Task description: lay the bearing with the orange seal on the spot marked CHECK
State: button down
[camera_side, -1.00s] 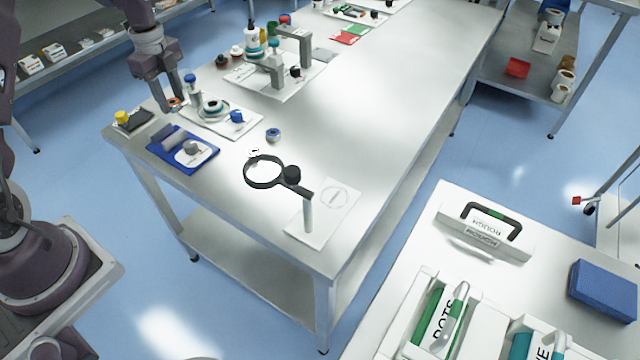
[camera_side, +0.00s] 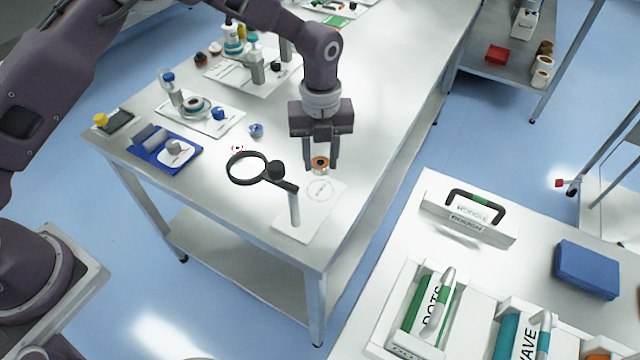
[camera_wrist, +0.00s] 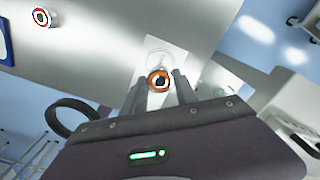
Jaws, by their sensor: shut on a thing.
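The bearing with the orange seal (camera_side: 320,164) is between the fingertips of my gripper (camera_side: 320,160). My gripper is shut on it and holds it above the table, over the white sheet with a round outline (camera_side: 322,190). In the wrist view the orange-ringed bearing (camera_wrist: 158,81) shows between the two fingers of my gripper (camera_wrist: 160,86), with part of the white sheet (camera_wrist: 153,46) behind it. The lettering on the sheet is too small to read.
A magnifier on a stand (camera_side: 247,168) is just left of the sheet, its post on the sheet's near part. A blue-sealed bearing (camera_side: 256,130) lies on the table to the left. A blue tray (camera_side: 190,158) is further left. The table right of the sheet is narrow to its edge.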

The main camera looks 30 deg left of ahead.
aim_at(320, 190)
notch_tip(320, 190, down, 7)
jog(key=shift+r, duration=0.1)
jog(key=c, duration=0.9)
grip_release()
jog(key=shift+a, duration=0.1)
jog(key=shift+c, duration=0.2)
